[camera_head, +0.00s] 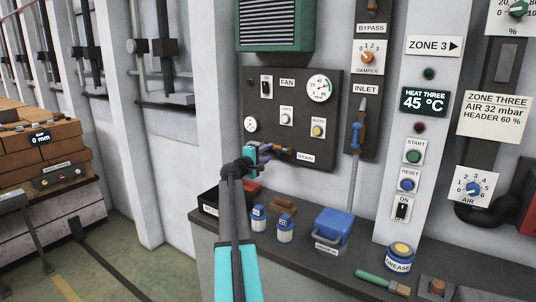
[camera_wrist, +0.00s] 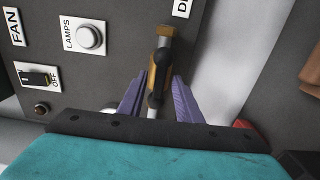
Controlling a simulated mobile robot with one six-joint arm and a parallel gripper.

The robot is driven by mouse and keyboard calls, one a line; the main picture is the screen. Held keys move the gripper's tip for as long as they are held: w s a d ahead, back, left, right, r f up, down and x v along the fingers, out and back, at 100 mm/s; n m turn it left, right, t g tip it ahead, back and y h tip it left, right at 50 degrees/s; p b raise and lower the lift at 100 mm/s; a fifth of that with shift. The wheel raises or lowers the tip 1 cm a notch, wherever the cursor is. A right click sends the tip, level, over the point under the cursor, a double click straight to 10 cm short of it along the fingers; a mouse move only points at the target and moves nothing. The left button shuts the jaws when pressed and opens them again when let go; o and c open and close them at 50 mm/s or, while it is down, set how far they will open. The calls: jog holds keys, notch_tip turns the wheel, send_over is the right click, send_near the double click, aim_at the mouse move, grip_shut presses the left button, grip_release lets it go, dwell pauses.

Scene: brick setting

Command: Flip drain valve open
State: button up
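The drain valve (camera_head: 284,152) is a small brass fitting low on the dark panel, beside the DRAIN label (camera_head: 306,156). In the wrist view the brass valve (camera_wrist: 160,70) stands between my fingers, with a dark, grey-ended lever (camera_wrist: 165,43) on it. My gripper (camera_head: 264,152) is at the valve, and its purple fingers also show in the wrist view (camera_wrist: 159,98), one on each side of the valve. They look open, with a narrow gap to the brass. Whether either finger touches the lever is hard to tell.
The dark panel (camera_head: 335,120) also carries switches, lamps and a gauge (camera_head: 319,88). Below, the bench holds a black tray (camera_head: 210,198), small blue-labelled jars (camera_head: 285,230), a blue box (camera_head: 333,226) and a grease tub (camera_head: 400,256). The INLET lever (camera_head: 356,135) stands to the right.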

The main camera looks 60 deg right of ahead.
jog(key=shift+a, duration=0.1)
jog(key=w+a+b, duration=0.2)
jog(key=a, duration=1.1)
jog(key=shift+a+b, duration=0.25)
jog(key=shift+b, duration=0.15)
jog(key=shift+s, duration=0.2)
dwell(0.3)
